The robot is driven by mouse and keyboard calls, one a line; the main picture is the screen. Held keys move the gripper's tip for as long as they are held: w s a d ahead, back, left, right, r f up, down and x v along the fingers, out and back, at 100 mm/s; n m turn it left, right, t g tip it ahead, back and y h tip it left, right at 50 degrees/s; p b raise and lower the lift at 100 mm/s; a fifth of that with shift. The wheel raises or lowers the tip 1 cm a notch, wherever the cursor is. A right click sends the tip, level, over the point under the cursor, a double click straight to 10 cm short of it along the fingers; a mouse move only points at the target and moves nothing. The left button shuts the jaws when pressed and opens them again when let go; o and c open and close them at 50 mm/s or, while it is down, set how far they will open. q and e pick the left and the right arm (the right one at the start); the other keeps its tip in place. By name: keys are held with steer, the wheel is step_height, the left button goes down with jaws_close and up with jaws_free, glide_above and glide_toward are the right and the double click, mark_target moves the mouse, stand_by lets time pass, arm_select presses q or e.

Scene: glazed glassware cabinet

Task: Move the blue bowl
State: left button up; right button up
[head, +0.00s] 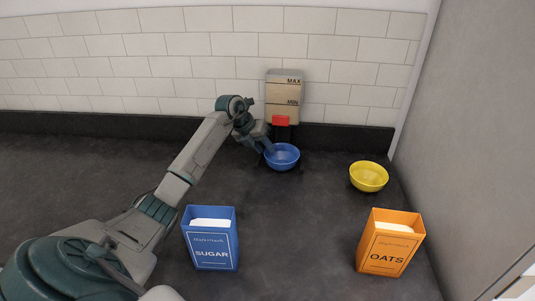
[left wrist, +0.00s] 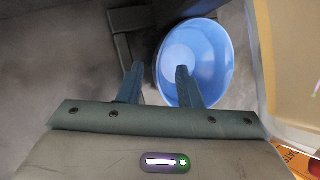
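The blue bowl (head: 282,157) stands on the dark counter at the foot of the dispenser, and it also shows in the left wrist view (left wrist: 212,62). My left gripper (head: 268,146) is at the bowl's left side in the head view. In the left wrist view its two fingers (left wrist: 158,85) are apart, with the bowl's near-left rim between them. One finger overlaps the bowl's inside and the other is outside it. Whether either finger touches the bowl, I cannot tell. My right gripper is in neither view.
A dispenser (head: 285,92) with MIN and MAX marks and a red part stands against the tiled wall behind the bowl. A yellow bowl (head: 369,176) is to the right. A blue SUGAR box (head: 211,240) and an orange OATS box (head: 389,243) stand nearer. Counter between them is clear.

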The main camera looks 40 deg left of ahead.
arm_select(q)
steer(key=b+v, duration=0.1)
steer(key=v, duration=0.6)
steer(key=shift+r+b, duration=0.35)
steer(key=shift+s, duration=0.15)
